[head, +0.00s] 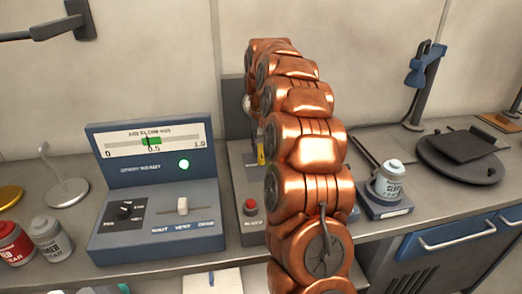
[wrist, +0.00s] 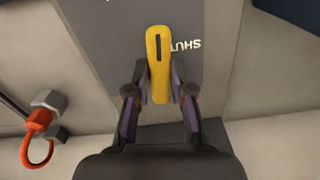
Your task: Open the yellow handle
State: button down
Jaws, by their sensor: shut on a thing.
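The yellow handle (wrist: 157,48) is a rounded bar with a dark slot along it, in front of a grey panel (wrist: 205,22) in the wrist view. Printed letters reading "SHUT", upside down in this view, are beside it. My gripper (wrist: 160,92) is shut on the lower end of the handle, one finger on each side. In the head view a small yellow piece (head: 261,155) shows at the left edge of my copper arm. The arm hides most of the panel and my gripper there.
A blue control box (head: 160,240) with a gauge, knob and slider stands left of my arm. A red button (head: 250,206) is close to the arm. Cans (head: 48,238) stand at left, and a jar (head: 388,180) at right. An orange ring (wrist: 38,140) is left in the wrist view.

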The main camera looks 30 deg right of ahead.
aim_at(261, 150)
jog(key=shift+n, duration=0.7)
jog(key=c, duration=1)
grip_release()
jog(key=shift+r, duration=0.15)
jog(key=shift+r, duration=3.6)
